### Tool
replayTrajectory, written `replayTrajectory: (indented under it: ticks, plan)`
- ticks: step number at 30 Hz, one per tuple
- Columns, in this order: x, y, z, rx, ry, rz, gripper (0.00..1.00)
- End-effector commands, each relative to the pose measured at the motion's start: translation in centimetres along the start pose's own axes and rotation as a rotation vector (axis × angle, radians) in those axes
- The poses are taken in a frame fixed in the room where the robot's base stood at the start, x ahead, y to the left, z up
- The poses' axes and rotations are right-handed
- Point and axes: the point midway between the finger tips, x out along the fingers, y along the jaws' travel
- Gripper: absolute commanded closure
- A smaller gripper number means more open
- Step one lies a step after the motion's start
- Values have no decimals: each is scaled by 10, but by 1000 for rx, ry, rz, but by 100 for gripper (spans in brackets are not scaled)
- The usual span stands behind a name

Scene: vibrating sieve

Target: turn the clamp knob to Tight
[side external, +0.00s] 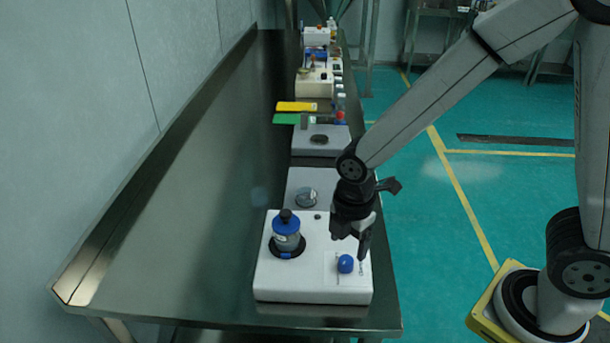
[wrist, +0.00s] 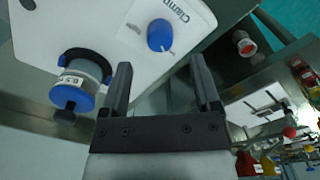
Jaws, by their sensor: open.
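The clamp knob is a blue round knob (side external: 345,263) on the front right of the white sieve housing (side external: 310,285). It also shows in the wrist view (wrist: 160,35), with the word "Clamp" printed beside it. My gripper (side external: 353,245) points down just above and behind the knob, apart from it. In the wrist view my gripper (wrist: 162,85) is open with nothing between its fingers, and the knob lies beyond the fingertips. The sieve stack (side external: 286,233), clear with blue rings and a dark top knob, stands on the left of the housing. The knob's setting is too small to read.
Behind the housing stand a device with a round metal plate (side external: 307,197) and a grey device (side external: 320,140). Green and yellow trays (side external: 296,106) and more instruments lie farther back. The steel bench (side external: 190,210) is clear on the left.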

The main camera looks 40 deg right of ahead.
Motion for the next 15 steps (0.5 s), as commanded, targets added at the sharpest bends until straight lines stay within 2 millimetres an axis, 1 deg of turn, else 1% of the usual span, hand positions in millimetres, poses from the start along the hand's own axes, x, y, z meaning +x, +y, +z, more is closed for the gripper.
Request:
replayTrajectory:
  ticks: [1,6,12,15]
  plan:
    - [6,-1,0,0,-1,-4,20]
    - [24,-1,0,0,-1,-4,20]
    - [40,0,0,0,1,-1,20]
    - [45,0,0,0,1,-1,20]
